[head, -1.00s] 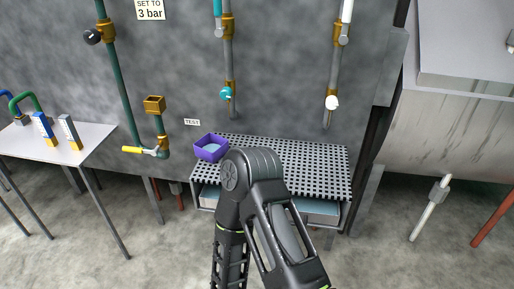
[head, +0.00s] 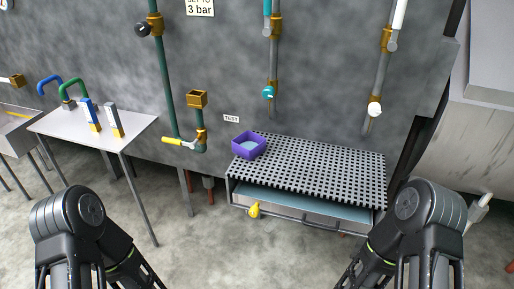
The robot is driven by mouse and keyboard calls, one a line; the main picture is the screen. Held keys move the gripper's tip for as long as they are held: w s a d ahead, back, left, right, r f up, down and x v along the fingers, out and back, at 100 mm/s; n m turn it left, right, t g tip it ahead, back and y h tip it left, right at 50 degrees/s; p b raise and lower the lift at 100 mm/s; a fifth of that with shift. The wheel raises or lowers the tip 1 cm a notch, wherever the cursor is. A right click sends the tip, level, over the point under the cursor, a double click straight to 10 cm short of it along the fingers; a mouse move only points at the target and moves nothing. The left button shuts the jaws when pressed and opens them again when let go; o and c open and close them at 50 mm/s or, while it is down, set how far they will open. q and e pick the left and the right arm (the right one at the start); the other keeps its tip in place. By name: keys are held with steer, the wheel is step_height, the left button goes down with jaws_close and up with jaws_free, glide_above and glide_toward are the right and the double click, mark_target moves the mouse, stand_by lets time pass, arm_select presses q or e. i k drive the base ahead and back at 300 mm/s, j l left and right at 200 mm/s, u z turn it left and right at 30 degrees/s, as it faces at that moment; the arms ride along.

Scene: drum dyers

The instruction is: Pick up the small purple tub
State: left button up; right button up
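The small purple tub (head: 249,145) is an open square box with a pale blue-grey inside. It stands upright on the left back corner of the perforated grate (head: 322,163), below the TEST label. Both my arms show at the bottom of the head view, the left one at lower left and the right one at lower right. Only their dark links show. Neither gripper's fingers are in view. Nothing touches the tub.
A white table (head: 102,133) with coloured pipe pieces stands left. A yellow-handled valve (head: 180,141) sits on the green pipe left of the tub. Grey floor lies open in front.

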mark_target(248, 146)
steer(key=i+j+z, duration=0.25)
steer(key=z, duration=0.2)
steer(key=i+j+z, duration=0.4)
steer(key=k+l, duration=0.05)
steer(key=k, duration=0.05)
